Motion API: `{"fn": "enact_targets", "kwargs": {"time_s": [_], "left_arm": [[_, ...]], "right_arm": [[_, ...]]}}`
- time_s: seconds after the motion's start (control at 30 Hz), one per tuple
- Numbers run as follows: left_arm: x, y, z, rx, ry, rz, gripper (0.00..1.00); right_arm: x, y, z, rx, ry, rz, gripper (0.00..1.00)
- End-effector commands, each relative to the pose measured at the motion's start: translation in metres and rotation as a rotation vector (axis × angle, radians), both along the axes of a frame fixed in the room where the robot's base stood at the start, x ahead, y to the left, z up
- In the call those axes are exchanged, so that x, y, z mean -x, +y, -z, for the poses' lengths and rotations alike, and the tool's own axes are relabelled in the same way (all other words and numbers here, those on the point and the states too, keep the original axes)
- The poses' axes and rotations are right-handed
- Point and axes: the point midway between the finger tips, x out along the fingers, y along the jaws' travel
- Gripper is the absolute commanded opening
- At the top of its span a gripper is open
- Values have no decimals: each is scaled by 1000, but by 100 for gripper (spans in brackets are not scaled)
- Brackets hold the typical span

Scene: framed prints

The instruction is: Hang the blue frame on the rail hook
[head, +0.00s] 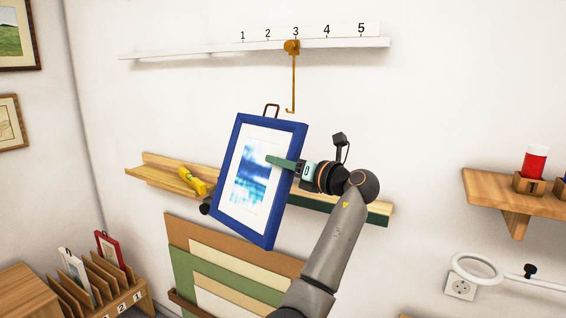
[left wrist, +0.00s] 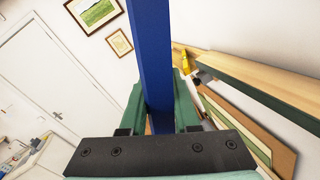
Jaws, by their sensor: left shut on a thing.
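The blue frame (head: 233,153) holds a blue-and-white print and is tilted, its top leaning right in the head view. A brown wire loop (head: 271,108) stands up from its top edge. My left gripper (head: 281,162) is shut on the frame's right side, one green finger across the front. In the left wrist view the frame's blue edge (left wrist: 150,50) runs between the fingers. The brass hook (head: 293,80) hangs from the white rail (head: 200,51) at number 3. Its lower tip appears just right of the loop, apart from it; the depth gap is unclear. My right gripper is out of view.
A wooden ledge (head: 155,172) with a yellow level (head: 192,180) runs behind the frame. Coloured boards (head: 188,232) lean below. A slotted rack (head: 98,285) stands lower left.

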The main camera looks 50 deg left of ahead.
Motion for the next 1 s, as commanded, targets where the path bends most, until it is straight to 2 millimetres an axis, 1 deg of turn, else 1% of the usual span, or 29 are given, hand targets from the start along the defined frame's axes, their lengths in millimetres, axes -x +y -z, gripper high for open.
{"fn": "enact_targets", "kwargs": {"time_s": [0.03,1.0], "left_arm": [[-2,1,-3,-6,-2,1,0],[-55,18,2,-7,-3,1,0]], "right_arm": [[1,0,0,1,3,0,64],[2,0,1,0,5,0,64]]}}
